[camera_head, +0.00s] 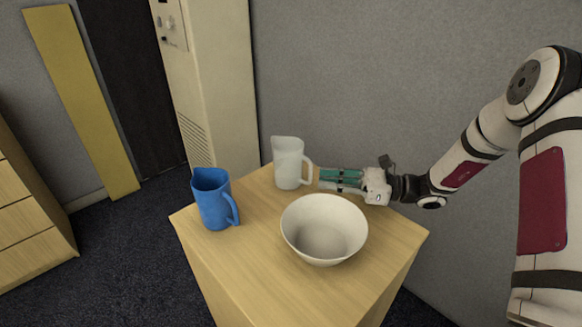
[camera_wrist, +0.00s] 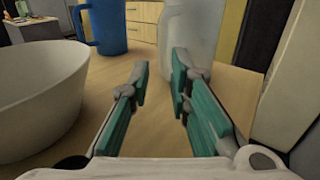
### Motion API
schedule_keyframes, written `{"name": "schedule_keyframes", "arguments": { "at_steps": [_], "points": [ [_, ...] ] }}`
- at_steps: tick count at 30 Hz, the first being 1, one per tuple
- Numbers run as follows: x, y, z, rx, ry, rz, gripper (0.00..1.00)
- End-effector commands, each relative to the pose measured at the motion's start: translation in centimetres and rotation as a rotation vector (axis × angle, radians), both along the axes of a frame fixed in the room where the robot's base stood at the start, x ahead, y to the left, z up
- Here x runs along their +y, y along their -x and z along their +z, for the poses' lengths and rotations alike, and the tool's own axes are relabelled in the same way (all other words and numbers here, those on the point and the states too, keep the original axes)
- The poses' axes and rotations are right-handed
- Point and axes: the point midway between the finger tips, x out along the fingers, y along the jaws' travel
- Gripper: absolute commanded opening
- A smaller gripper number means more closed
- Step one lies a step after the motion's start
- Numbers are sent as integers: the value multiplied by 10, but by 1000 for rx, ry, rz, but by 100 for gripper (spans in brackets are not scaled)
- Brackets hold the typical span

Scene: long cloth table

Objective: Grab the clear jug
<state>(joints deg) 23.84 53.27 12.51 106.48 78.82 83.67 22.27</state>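The clear jug (camera_head: 287,163) is a pale, translucent jug standing upright at the back of the wooden table, its handle on the right, toward my gripper. In the wrist view the jug (camera_wrist: 193,32) stands ahead, mostly behind the right fingertip. My gripper (camera_head: 322,178) reaches in from the right, low over the table, with its fingertips close to the handle. In the wrist view its green-padded fingers (camera_wrist: 161,65) are apart with nothing held between them. I cannot tell whether a finger touches the jug, and the handle is not clear in that view.
A white bowl (camera_head: 324,228) sits in front of my gripper, left in the wrist view (camera_wrist: 35,95). A blue jug (camera_head: 212,199) stands at the table's left. The wooden table (camera_head: 262,270) has bare top between them. A grey wall (camera_head: 340,80) rises behind.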

Motion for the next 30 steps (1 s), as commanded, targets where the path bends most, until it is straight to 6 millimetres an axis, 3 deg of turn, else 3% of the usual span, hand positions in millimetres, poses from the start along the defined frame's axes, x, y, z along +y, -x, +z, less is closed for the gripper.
{"name": "schedule_keyframes", "arguments": {
  "at_steps": [11, 19, 21, 22, 30],
  "points": [
    [46, -9, 5, 1, 0, 2, 18],
    [48, -10, 5, 0, 0, 1, 18],
    [48, -10, 5, 0, 0, 1, 2],
    [48, -10, 5, 0, 0, 1, 0],
    [48, -10, 6, -1, -1, 1, 0]
  ]
}}
